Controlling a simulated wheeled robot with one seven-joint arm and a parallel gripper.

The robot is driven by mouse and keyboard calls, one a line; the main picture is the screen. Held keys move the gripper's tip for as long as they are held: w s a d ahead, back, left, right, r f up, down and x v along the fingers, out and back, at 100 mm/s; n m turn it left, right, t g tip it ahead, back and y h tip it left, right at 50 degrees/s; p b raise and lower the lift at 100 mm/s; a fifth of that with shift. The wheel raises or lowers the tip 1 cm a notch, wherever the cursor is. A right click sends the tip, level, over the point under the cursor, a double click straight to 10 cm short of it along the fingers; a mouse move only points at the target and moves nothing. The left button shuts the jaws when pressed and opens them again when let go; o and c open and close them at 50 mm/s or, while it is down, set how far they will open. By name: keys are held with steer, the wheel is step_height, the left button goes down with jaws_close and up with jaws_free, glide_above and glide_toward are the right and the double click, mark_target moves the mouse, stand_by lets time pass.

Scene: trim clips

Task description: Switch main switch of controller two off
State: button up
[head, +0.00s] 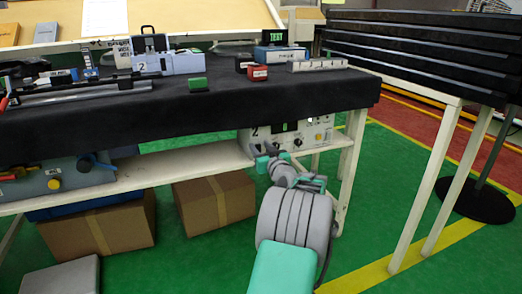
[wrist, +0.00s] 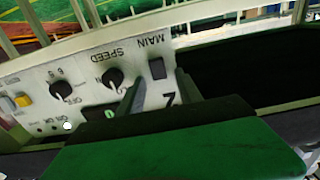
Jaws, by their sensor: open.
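Controller two (head: 318,132) is a light grey box with a "2" on its front, on the lower shelf at the right. In the wrist view its panel (wrist: 85,65) appears upside down. The main switch (wrist: 157,68) is a small dark rectangle beside the label "MAIN"; I cannot tell its position. My gripper (wrist: 160,86) is open and empty, its fingertips in front of the panel close to the switch. I cannot tell whether they touch it. In the head view my gripper (head: 266,152) is at the controller's lower left front, hiding part of it.
The panel also has a speed knob (wrist: 113,78), a second knob (wrist: 62,92) and a yellow button (wrist: 23,100). The black tabletop (head: 200,108) overhangs the shelf. Another controller (head: 60,180) is at the left. A cardboard box (head: 215,203) stands below the shelf.

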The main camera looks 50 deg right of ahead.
steer(key=shift+c, duration=0.2)
jaws_close()
steer(key=shift+f, duration=0.1)
steer(key=shift+s+f+t+h+b, duration=0.1)
steer(key=shift+f+t+h+b, duration=0.35)
steer(key=shift+t, duration=0.15)
steer(key=shift+s+a+t+h, duration=0.1)
steer(key=shift+t+h, duration=0.45)
steer(key=shift+t, duration=0.45)
steer(key=shift+o, duration=0.2)
jaws_free()
